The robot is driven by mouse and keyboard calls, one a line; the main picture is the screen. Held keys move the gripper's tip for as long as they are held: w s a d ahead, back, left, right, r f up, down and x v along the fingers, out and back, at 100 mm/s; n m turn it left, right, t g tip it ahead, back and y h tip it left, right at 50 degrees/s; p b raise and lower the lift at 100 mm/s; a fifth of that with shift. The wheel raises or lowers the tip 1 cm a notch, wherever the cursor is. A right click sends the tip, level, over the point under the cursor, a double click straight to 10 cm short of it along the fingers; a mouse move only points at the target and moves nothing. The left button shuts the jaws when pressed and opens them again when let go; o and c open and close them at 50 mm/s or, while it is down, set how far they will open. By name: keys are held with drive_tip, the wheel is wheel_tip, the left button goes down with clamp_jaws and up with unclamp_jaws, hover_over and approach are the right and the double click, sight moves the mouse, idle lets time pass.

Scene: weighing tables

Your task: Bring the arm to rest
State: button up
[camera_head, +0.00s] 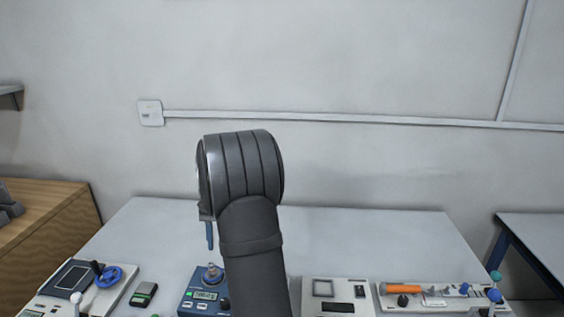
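My arm rises from the bottom middle of the head view, dark grey, with a thick ribbed joint at its top. Only a small part of what looks like my gripper (208,226) shows, at the left edge of the arm: a grey piece with a narrow blue piece pointing down. I cannot tell whether the blue piece is a finger or something held. It is above the table, over a blue device with a green display (206,294). The arm hides the rest of the gripper, and its opening does not show.
A light grey table (350,235) bears several devices along its near side: a panel with a blue handwheel (110,277), a small dark meter (143,294), a white box (337,295) and a panel with an orange cylinder (403,289). The table's back half looks clear. A wooden cabinet (50,235) stands left.

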drive_tip(key=x, duration=1.6)
drive_tip(key=shift+s+f, duration=0.2)
drive_tip(key=shift+f, duration=0.15)
drive_tip(key=shift+s+f, duration=0.1)
drive_tip(key=shift+f, duration=0.05)
drive_tip(key=shift+m+y, duration=0.3)
drive_tip(key=shift+m, duration=0.4)
drive_tip(key=m+y, duration=0.1)
drive_tip(key=m, duration=0.2)
drive_tip(key=m+y, duration=0.1)
drive_tip(key=m, duration=0.2)
drive_tip(key=shift+d+r, duration=0.2)
drive_tip(key=m+t+y, duration=0.1)
drive_tip(key=m, duration=0.2)
drive_tip(key=shift+m, duration=0.3)
drive_tip(key=m, duration=0.2)
drive_tip(key=m+t+y, duration=0.1)
drive_tip(key=shift+s+d+m+t, duration=0.1)
drive_tip(key=shift+m+t, duration=0.2)
drive_tip(key=shift+m, duration=0.1)
idle(0.6)
